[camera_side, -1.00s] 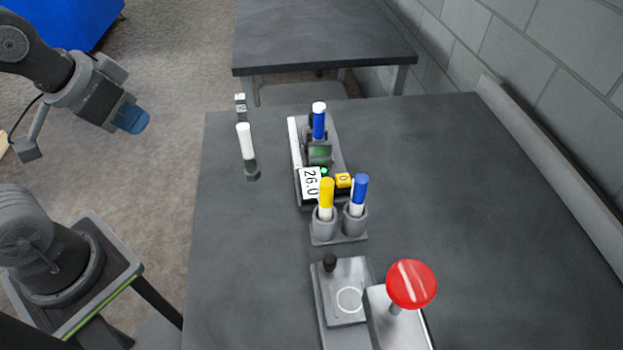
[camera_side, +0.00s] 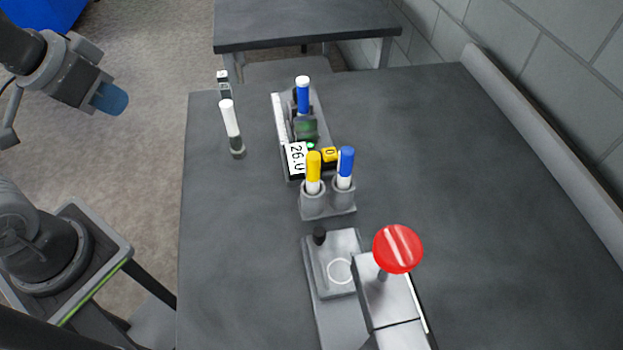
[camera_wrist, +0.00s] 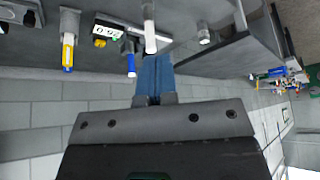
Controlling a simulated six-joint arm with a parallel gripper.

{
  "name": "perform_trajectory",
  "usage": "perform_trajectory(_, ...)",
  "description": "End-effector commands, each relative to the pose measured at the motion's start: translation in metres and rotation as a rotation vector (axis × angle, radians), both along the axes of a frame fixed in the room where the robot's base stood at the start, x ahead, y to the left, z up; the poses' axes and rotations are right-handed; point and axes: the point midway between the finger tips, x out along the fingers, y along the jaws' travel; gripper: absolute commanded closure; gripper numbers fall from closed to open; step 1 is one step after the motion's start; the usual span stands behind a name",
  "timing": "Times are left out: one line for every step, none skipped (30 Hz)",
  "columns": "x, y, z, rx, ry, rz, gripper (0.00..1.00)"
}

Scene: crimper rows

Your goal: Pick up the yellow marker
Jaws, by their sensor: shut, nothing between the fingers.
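The yellow marker (camera_side: 314,166), yellow above and white below, stands upright in the left cup of a grey two-cup holder (camera_side: 312,205). A blue marker (camera_side: 346,161) stands in the right cup. The yellow marker also shows at the upper left of the wrist view (camera_wrist: 68,52), where the scene appears upside down. My gripper (camera_side: 112,99) has blue fingers and is off the table's left side in the side view, well away from the yellow marker. The fingers show together at the middle of the wrist view (camera_wrist: 154,76), shut and empty.
Behind the holder is a device with a "26.0" label (camera_side: 296,158) and another blue marker (camera_side: 302,98). A white-topped post (camera_side: 230,120) stands to the left. A press with a red ball knob (camera_side: 398,248) is in front. The table's right side is clear.

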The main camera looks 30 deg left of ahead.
Motion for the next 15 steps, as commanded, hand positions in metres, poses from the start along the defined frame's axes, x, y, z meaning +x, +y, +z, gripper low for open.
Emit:
perform_trajectory(0.0,0.0,0.0,0.0,0.0,0.0,1.0)
perform_trajectory(0.0,0.0,0.0,0.0,0.0,0.0,1.0)
perform_trajectory(0.0,0.0,0.0,0.0,0.0,0.0,1.0)
perform_trajectory(0.0,0.0,0.0,0.0,0.0,0.0,1.0)
perform_trajectory(0.0,0.0,0.0,0.0,0.0,0.0,0.98)
perform_trajectory(0.0,0.0,0.0,0.0,0.0,0.0,0.94)
perform_trajectory(0.0,0.0,0.0,0.0,0.0,0.0,0.91)
perform_trajectory(0.0,0.0,0.0,0.0,0.0,0.0,0.89)
perform_trajectory(0.0,0.0,0.0,0.0,0.0,0.0,0.85)
perform_trajectory(0.0,0.0,0.0,0.0,0.0,0.0,0.82)
perform_trajectory(0.0,0.0,0.0,0.0,0.0,0.0,0.79)
perform_trajectory(0.0,0.0,0.0,0.0,0.0,0.0,0.75)
perform_trajectory(0.0,0.0,0.0,0.0,0.0,0.0,0.72)
perform_trajectory(0.0,0.0,0.0,0.0,0.0,0.0,0.69)
perform_trajectory(0.0,0.0,0.0,0.0,0.0,0.0,0.66)
